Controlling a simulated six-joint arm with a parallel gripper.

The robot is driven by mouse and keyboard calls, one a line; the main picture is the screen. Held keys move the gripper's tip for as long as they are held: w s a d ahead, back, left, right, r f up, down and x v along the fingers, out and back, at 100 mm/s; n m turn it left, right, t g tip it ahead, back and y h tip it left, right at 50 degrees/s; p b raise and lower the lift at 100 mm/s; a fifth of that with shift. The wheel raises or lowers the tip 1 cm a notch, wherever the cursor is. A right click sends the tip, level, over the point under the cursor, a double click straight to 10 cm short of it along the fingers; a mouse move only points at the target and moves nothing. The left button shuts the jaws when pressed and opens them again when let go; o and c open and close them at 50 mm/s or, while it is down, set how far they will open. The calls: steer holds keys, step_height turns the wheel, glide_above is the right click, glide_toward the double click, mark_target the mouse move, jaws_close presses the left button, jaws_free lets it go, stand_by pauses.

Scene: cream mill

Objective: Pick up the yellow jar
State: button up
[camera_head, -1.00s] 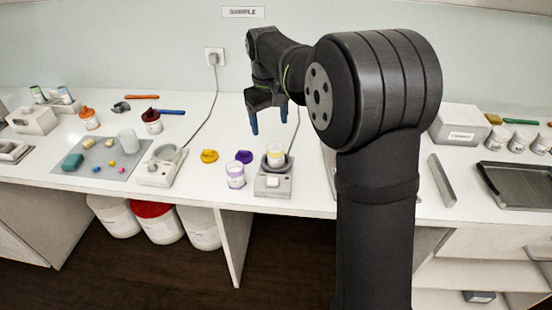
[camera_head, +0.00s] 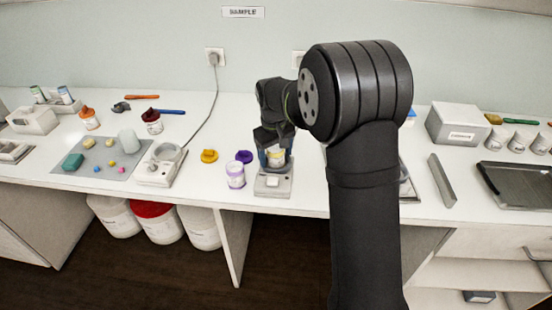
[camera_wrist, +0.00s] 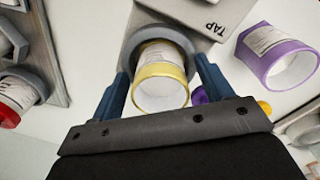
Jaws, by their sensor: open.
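The yellow jar (camera_wrist: 160,82) is a white-labelled jar with a yellow rim and an open top. It stands in the round seat of a grey device (camera_head: 273,183), whose face reads "TAP" in the wrist view. In the head view the jar (camera_head: 276,158) is partly hidden by my gripper. My gripper (camera_wrist: 163,78) is open, with one blue finger on each side of the jar. The fingers look apart from the jar's wall; I cannot tell whether either touches it.
A purple-rimmed jar (camera_head: 236,175) stands just left of the device, with a purple lid (camera_head: 244,157) and a yellow lid (camera_head: 209,156) behind. Another grey device (camera_head: 160,167) with a cord stands further left. A grey box (camera_head: 459,124) is at the right.

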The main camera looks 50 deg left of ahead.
steer(key=shift+c, duration=0.4)
steer(key=c, duration=1.1)
